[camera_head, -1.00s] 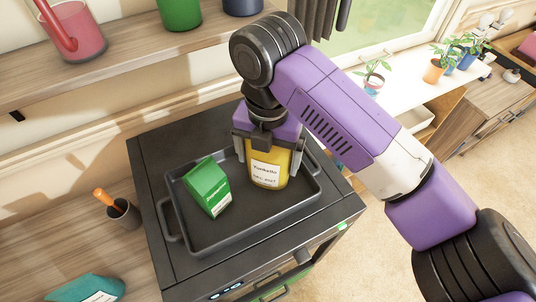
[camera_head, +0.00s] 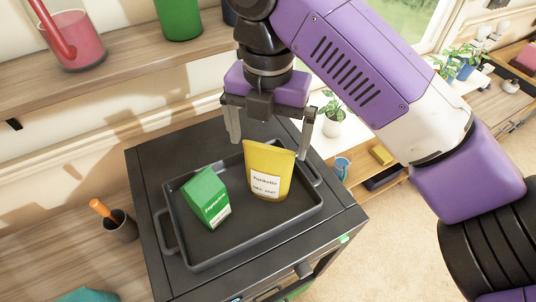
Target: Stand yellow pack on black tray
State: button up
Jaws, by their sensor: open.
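The yellow pack (camera_head: 269,160) with a white label stands upright in the right part of the black tray (camera_head: 199,266). My gripper (camera_head: 268,137) is open above and around the top of the pack. Its two fingers (camera_head: 233,124) hang on either side, spread wider than the pack, and hold nothing. The pack's base rests on the tray floor as far as I can see.
A green carton (camera_head: 208,198) stands in the left part of the tray, with a gap to the yellow pack. The tray sits on a black appliance (camera_head: 150,172). A shelf (camera_head: 120,62) with a red pitcher (camera_head: 74,40) runs along the wall at the upper left. A dark cup (camera_head: 122,222) stands left of the appliance.

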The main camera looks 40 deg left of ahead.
jog(key=shift+r, duration=1.4)
